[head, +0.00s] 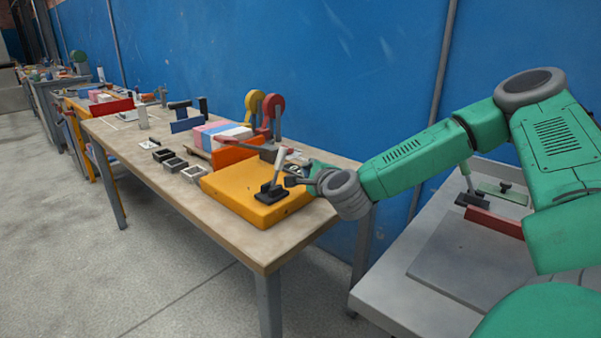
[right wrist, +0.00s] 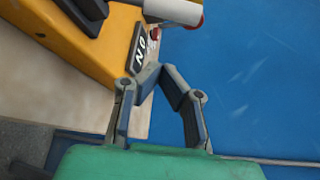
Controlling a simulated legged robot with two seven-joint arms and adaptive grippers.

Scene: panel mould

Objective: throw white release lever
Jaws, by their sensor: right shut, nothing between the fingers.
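The white release lever (head: 280,158) stands up from a black base (head: 270,193) on the yellow panel mould (head: 233,193), tilted slightly to the right. In the right wrist view the lever's white handle (right wrist: 174,11) with a red end shows at the top edge. My right gripper (head: 293,181) is just right of the lever, low beside its shaft; whether it touches is hard to tell. In the right wrist view the gripper (right wrist: 161,72) is shut and empty, with its tips near a black label reading "ON" (right wrist: 138,48). My left gripper is out of view.
The mould sits near the right end of a wooden table (head: 255,243). Small black and grey frames (head: 175,163), pink and blue blocks (head: 210,133), and red and yellow round-headed parts (head: 262,108) stand behind and left. A grey bench (head: 440,262) is at right.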

